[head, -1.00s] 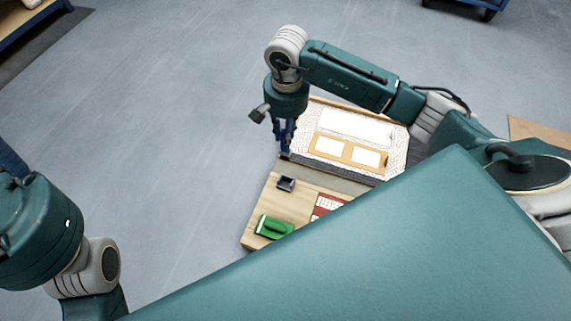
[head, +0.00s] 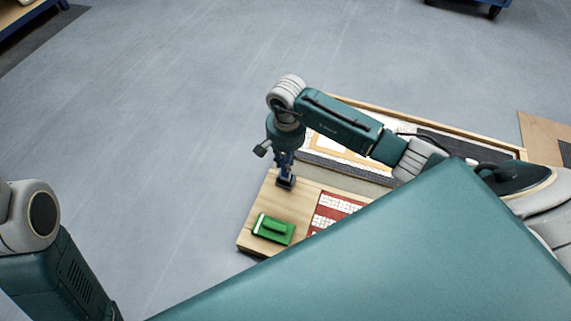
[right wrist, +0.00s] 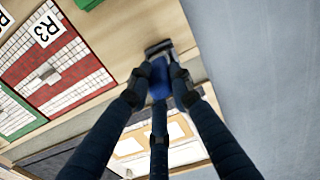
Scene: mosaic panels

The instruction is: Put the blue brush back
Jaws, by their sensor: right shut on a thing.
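My right gripper (head: 286,170) is shut on the blue brush (right wrist: 160,78), which shows between the fingertips in the right wrist view. My right gripper there (right wrist: 164,72) points at a small dark holder (right wrist: 158,47) on the wooden table. In the head view the dark holder (head: 286,183) sits right under the fingers, so the brush is at or in its opening. I cannot tell how deep it sits. My left arm shows at the lower left of the head view, but its gripper is out of the frame.
A green block with a handle (head: 273,229) lies near the wooden table's (head: 255,205) front left corner. A red and white mosaic panel (head: 333,208), marked R3 in the wrist view, lies to the right. A framed tray (head: 338,96) with pale panels is behind. Floor lies left of the table.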

